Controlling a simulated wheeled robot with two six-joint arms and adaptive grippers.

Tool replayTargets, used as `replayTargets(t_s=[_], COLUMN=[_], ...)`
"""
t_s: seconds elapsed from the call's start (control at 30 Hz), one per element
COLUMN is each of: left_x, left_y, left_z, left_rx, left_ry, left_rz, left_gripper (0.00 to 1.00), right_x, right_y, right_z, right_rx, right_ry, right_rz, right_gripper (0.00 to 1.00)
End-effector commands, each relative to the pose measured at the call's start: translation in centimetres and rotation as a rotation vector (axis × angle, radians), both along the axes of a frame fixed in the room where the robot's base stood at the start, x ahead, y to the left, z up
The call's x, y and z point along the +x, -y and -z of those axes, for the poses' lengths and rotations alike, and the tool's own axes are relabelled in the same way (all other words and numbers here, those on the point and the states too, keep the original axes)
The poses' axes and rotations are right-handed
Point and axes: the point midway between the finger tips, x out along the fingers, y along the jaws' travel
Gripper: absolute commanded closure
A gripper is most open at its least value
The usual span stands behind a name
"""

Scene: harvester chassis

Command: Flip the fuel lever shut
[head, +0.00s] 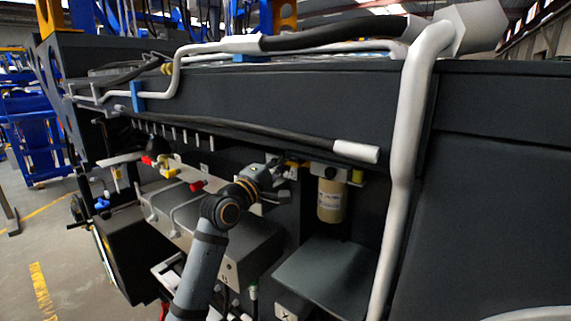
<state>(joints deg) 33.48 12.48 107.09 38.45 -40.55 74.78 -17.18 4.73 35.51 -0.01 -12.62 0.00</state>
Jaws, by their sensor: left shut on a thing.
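My left arm rises from the bottom centre, and my left gripper (277,168) reaches into the recess of the dark chassis. Its jaws are shut at a small orange-yellow piece (293,163), which I take to be the fuel lever. The fingers cover most of this piece, so its exact angle cannot be told. My right gripper is not in view.
A thick white pipe (402,150) runs down the chassis on the right. A black hose with a white end (356,151) crosses above the gripper. A grey box (245,250) lies below the wrist. Red-handled parts (197,186) sit to the left. The floor (45,240) at far left has open room.

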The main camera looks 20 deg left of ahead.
Motion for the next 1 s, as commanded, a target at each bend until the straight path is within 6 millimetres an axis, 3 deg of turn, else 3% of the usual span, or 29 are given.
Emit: replayTargets(t_s=[0.13, 0.17, 0.3, 0.67, 0.77, 1.0], left_x=[0.0, 0.0, 0.0, -0.4, -1.8, -7.1], left_y=[0.0, 0.0, 0.0, -0.2, -0.8, -2.6], left_z=[0.1, 0.1, 0.1, 0.1, 0.5, 1.8], left_rx=[0.002, 0.002, 0.0, 0.002, 0.004, 0.014], left_ry=[-0.002, -0.003, -0.002, 0.0, -0.002, -0.004], left_rz=[0.0, -0.001, -0.001, -0.002, -0.003, -0.002], left_gripper=[1.0, 0.86, 0.67, 0.67, 0.67, 0.67], right_x=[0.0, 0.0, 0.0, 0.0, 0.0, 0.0], right_y=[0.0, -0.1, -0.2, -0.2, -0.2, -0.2], right_z=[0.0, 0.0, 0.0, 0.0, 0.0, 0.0], right_rx=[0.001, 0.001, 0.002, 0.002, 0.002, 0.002], right_ry=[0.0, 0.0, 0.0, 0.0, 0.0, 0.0], right_rz=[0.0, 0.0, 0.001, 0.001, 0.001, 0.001], right_gripper=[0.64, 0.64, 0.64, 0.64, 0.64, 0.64])
